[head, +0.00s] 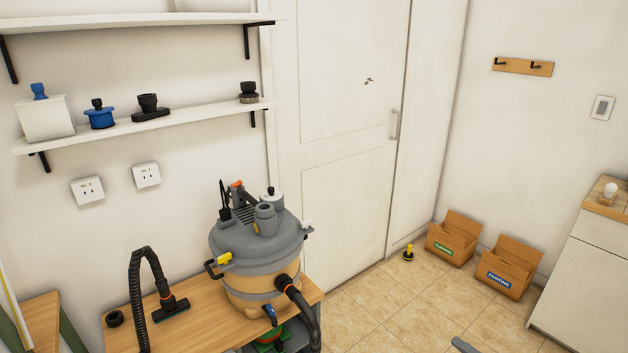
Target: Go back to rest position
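Neither of my grippers shows in the head view, so I cannot see what they hold. A grey and tan canister vacuum (262,250) stands upright on a wooden bench (200,318). A black hose (302,310) with an orange ring comes out of its front and bends down. Another black ribbed hose (135,295) rises in an arch at the left, beside a flat black floor nozzle (171,308) on the bench. A small grey piece (464,345) is cut off by the bottom edge; I cannot tell what it is.
A wall shelf (200,118) carries several attachments. A closed white door (345,130) is behind the bench. Two cardboard boxes (453,240) (508,268) and a small yellow-black object (408,253) stand on the tiles. A white cabinet (585,285) is at right.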

